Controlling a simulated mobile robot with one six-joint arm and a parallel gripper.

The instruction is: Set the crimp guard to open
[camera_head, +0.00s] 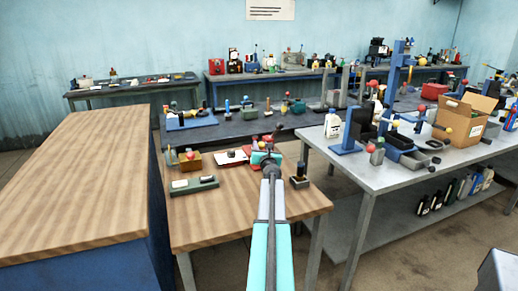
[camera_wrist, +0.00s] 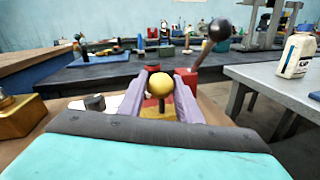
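My gripper (camera_wrist: 162,76) is open in the wrist view, its two lavender fingers apart. A yellow ball knob (camera_wrist: 160,84) on a short dark stem shows between the fingers, with gaps visible on both sides. Red blocks (camera_wrist: 183,78) stand just behind the fingertips. A dark lever with a black ball (camera_wrist: 219,30) rises from the red part at the right. No label shows which part is the crimp guard; the red device with these knobs may be it.
A metal table (camera_head: 375,176) stands right, a larger wooden bench (camera_head: 85,180) left. The small table's front is clear.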

